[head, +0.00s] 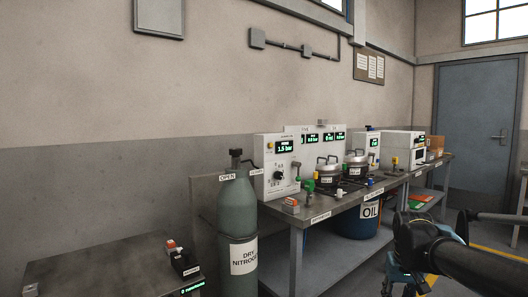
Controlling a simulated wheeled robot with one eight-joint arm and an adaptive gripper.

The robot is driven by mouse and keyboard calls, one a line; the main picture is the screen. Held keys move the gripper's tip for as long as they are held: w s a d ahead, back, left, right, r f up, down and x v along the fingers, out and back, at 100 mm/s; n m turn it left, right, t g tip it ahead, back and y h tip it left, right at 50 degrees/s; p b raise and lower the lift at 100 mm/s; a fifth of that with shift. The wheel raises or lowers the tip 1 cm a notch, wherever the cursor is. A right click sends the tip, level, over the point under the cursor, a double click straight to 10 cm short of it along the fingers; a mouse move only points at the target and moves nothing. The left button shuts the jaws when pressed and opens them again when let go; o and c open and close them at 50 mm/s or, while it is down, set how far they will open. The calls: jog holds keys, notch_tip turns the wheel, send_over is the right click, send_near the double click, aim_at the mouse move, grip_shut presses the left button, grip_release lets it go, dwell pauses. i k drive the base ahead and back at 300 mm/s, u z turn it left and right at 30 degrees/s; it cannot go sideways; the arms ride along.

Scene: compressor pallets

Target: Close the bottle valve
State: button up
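The bottle, a grey-green gas cylinder (238,225) labelled "DRY NITROGEN", stands upright between two benches, left of centre in the head view. Its dark valve (236,158) sits on top, with a small dark part reaching to the right. A label reading "OPEN" (227,177) is left of the valve. A second small label (257,172) is on its right, too small to read surely. The valve's exact setting cannot be told. Dark links of my arm show at the lower right, well away from the bottle. My gripper's fingers cannot be made out.
A metal bench (318,207) to the right carries a control panel (277,168) reading 1.5 bar, pots and small fittings. A low dark bench (110,268) stands at the left, with a small black and red device (183,262). A blue oil drum (357,222) is under the right bench.

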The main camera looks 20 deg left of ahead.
aim_at(235, 153)
jog(key=z, duration=0.95)
jog(key=i, duration=0.85)
jog(key=u, duration=2.2)
